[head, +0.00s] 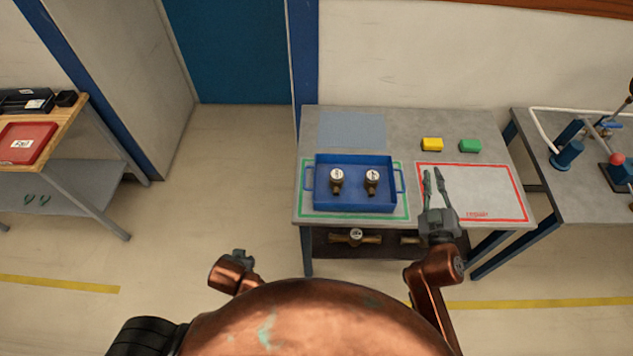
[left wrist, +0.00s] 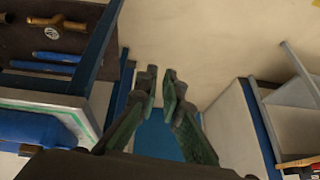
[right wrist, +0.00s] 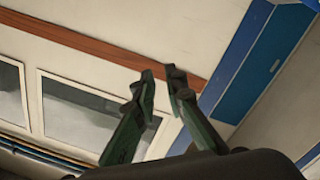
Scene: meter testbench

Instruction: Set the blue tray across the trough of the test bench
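The blue tray (head: 355,204) lies flat in the green outline on the grey table (head: 402,128). It has a handle at each end and holds two brass meters (head: 336,182) (head: 372,182). Part of it shows in the left wrist view (left wrist: 40,128). My right gripper (head: 433,171) is open and empty, right of the tray over the red outlined area. My left gripper (head: 243,256) is low, left of the table's front; its fingers (left wrist: 160,74) are a little apart with nothing between them. The test bench (head: 585,190) shows partly at right; I cannot make out its trough.
A yellow block (head: 432,144) and a green block (head: 470,146) sit behind the red "repair" outline (head: 500,190). Meters (head: 355,237) lie on the shelf below. A wooden-topped table with a red tray (head: 25,143) stands at left. Open floor lies between the tables.

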